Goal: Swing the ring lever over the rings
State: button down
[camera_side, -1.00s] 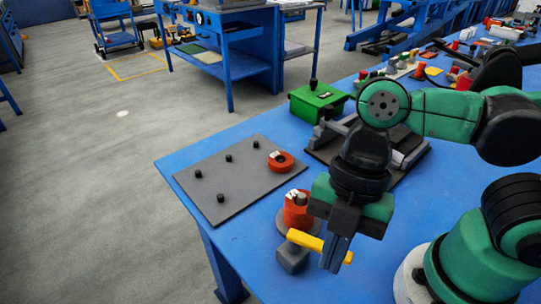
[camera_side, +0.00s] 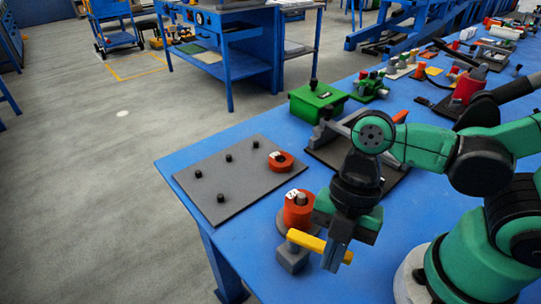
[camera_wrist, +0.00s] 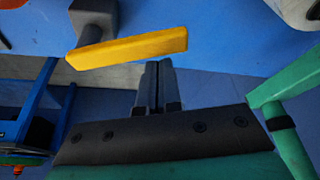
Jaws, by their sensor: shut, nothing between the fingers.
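The yellow ring lever (camera_side: 306,240) sits on a grey block (camera_side: 293,259) at the table's front edge. It points right, beside the rings and not over them. The red rings (camera_side: 298,213) are stacked on a grey post just behind the block. My gripper (camera_side: 334,265) is shut and empty, pointing down at the lever's free end. Its fingers hide part of the lever in the side view. In the wrist view, the shut fingertips (camera_wrist: 157,68) are close to the side of the yellow lever (camera_wrist: 127,47); I cannot tell whether they touch it.
A dark plate (camera_side: 235,180) with several black pegs and one red ring (camera_side: 280,161) lies to the left. A green box (camera_side: 318,101) and a grey fixture (camera_side: 335,133) stand behind. Blue tabletop is clear between the plate and the red stack.

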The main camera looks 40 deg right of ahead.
jog(key=shift+w+d+n, duration=0.1)
jog(key=shift+d+n, duration=0.35)
jog(key=shift+n, duration=0.35)
jog(key=d+n, duration=0.1)
jog(key=n+g+h, duration=0.1)
jog(key=n, duration=0.1)
jog(key=shift+w+d, duration=0.35)
jog(key=shift+d, duration=0.05)
jog(key=shift+w+d, duration=0.65)
jog(key=shift+d, duration=0.1)
jog(key=shift+w+d, duration=0.4)
jog(key=shift+w, duration=0.2)
jog(key=shift+w+d, duration=0.3)
jog(key=shift+w, duration=1.45)
jog(key=shift+w, duration=0.2)
